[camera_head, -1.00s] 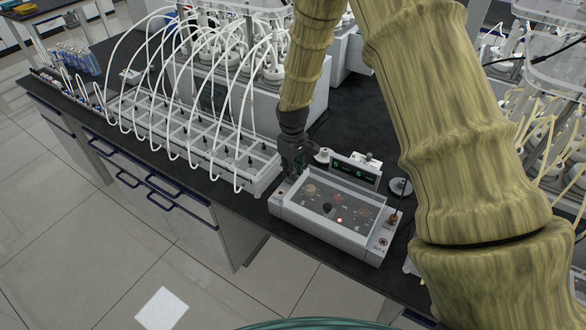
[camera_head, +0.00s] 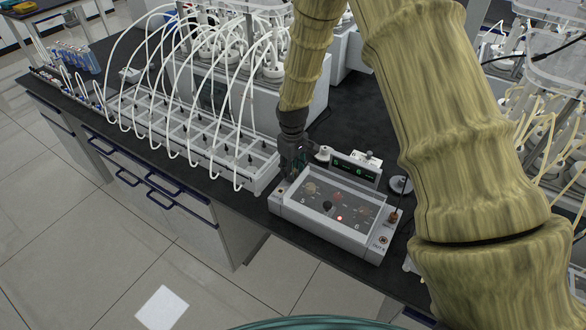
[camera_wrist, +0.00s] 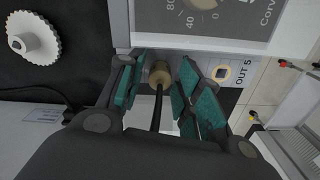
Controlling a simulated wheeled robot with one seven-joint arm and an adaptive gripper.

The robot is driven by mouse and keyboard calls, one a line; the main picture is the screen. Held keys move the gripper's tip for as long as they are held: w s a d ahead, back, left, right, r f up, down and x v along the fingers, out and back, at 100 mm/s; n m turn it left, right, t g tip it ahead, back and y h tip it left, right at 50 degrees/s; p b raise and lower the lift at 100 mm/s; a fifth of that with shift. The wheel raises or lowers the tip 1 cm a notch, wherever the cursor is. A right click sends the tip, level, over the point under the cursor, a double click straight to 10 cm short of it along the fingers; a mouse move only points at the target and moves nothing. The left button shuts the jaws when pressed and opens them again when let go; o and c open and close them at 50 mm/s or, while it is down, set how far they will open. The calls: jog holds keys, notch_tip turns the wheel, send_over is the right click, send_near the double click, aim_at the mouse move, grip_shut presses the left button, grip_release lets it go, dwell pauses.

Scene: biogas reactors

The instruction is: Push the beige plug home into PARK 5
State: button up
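The beige plug (camera_wrist: 160,74) shows in the wrist view between the teal-padded fingers of my gripper (camera_wrist: 162,82), with its black cable running back toward the palm. The fingers are close on both sides of it and my gripper appears shut on it. The plug is at the edge of the white valve box (camera_head: 322,235), on the side marked OUT 5. How deep it sits and the PARK 5 opening are hidden. In the head view my gripper (camera_head: 294,170) is at the box's far left corner, and the plug is hidden there.
A ringed OUT 5 port (camera_wrist: 221,73) is just right of my fingers. An orange-brown plug (camera_head: 393,216) stands at the box's right end above OUT 6. A display (camera_head: 354,169) is behind the box. A rack with white tubes (camera_head: 190,140) is close on the left.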

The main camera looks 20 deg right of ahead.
dwell(0.3)
notch_tip(320, 180, up, 12)
dwell(0.6)
jog(key=shift+f, duration=0.1)
